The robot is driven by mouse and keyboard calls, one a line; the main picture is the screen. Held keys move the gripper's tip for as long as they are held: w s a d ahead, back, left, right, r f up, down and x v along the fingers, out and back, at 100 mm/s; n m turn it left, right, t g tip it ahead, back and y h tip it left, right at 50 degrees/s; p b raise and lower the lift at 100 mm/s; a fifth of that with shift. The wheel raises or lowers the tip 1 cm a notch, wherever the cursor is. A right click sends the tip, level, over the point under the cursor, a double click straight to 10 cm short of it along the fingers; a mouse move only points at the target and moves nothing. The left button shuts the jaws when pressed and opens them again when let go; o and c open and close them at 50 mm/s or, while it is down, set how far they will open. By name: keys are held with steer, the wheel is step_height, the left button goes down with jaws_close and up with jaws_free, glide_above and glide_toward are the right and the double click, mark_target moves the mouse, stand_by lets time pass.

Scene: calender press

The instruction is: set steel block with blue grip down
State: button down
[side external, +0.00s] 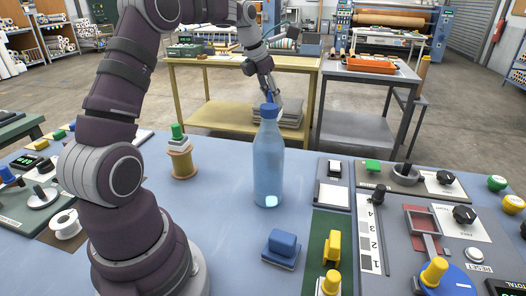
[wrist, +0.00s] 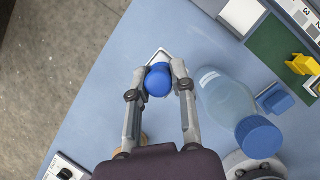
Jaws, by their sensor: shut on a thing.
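My gripper (wrist: 158,76) is shut on the round blue grip (wrist: 158,82) in the wrist view, one finger on each side. A pale, square-edged piece, which looks like the steel block (wrist: 161,56), shows partly beyond the grip; the grip and fingers hide most of it. In the side view my gripper (side external: 272,92) is behind the bottle's top, with a bit of the blue grip (side external: 269,98) showing. The block is hidden there by the bottle. I cannot tell whether it touches the blue table (side external: 225,225).
A clear bottle with a blue cap (side external: 268,165) stands close by, right of my gripper in the wrist view (wrist: 225,100). A blue-topped block (side external: 282,248) and yellow parts (side external: 333,248) are nearby. A spool (side external: 180,160) stands left. The table's far edge is close to my gripper.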

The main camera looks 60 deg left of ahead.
steer(key=shift+n, duration=0.3)
steer(key=s+a+f, duration=0.1)
steer(key=s+f, duration=0.2)
steer(key=f, duration=0.2)
steer(key=s+a+f, duration=0.1)
steer(key=s+f, duration=0.1)
steer(key=f, duration=0.3)
steer(key=s+a+f, duration=0.1)
steer(key=s+f, duration=0.2)
steer(key=f, duration=0.3)
steer(key=shift+s+a, duration=0.25)
steer(key=shift+s, duration=0.05)
steer(key=c, duration=1)
jaws_free()
steer(key=shift+f, duration=0.1)
steer(key=shift+o, duration=0.2)
steer(key=v, duration=1.2)
steer(key=shift+d, duration=0.2)
